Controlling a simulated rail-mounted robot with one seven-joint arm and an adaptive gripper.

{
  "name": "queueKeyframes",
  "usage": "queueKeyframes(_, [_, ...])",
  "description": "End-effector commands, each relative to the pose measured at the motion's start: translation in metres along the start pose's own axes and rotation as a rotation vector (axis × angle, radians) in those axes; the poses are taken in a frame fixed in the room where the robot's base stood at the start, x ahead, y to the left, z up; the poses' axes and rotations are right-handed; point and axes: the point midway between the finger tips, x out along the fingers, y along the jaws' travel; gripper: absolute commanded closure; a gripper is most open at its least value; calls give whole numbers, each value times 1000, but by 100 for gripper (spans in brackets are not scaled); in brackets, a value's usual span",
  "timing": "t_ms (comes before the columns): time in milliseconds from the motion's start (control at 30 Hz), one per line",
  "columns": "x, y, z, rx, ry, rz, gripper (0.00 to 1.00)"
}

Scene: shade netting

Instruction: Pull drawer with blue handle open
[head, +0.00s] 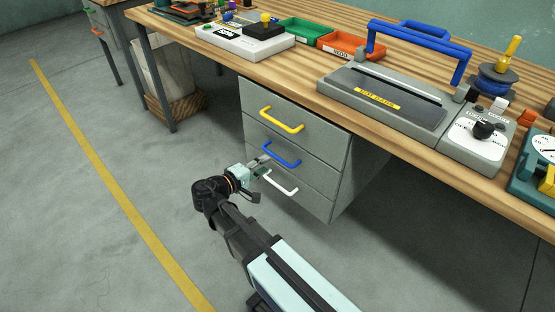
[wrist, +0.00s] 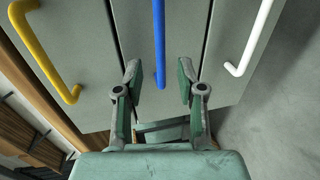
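A grey cabinet (head: 347,170) under the workbench has three drawers. The top one has a yellow handle (head: 282,119), the middle one a blue handle (head: 281,155), the bottom one a white handle (head: 281,183). The drawer fronts look flush, so the blue-handled drawer (head: 307,166) appears closed. My gripper (head: 264,165) is in front of the middle and bottom drawers, near the left end of the blue handle. In the wrist view my gripper (wrist: 157,82) is open, and the end of the blue handle (wrist: 159,45) shows between its fingertips. Contact with the handle is not visible.
The wooden workbench (head: 300,78) overhangs the cabinet. On it stand a grey machine with a blue bar handle (head: 425,40), a green tray (head: 304,31) and an orange tray (head: 345,45). Grey floor (head: 110,240) in front of the drawers is clear.

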Motion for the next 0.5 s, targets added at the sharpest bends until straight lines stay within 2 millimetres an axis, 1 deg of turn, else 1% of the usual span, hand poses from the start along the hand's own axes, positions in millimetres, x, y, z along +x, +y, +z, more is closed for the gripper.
queueKeyframes(33, [12, -1, 0, 0, -2, 0, 61])
queueKeyframes(200, [42, -1, 0, 1, -2, -1, 61])
queueKeyframes(300, [56, -1, 0, 1, -2, -1, 61])
queueKeyframes(500, [72, 0, 0, 1, -1, -1, 61])
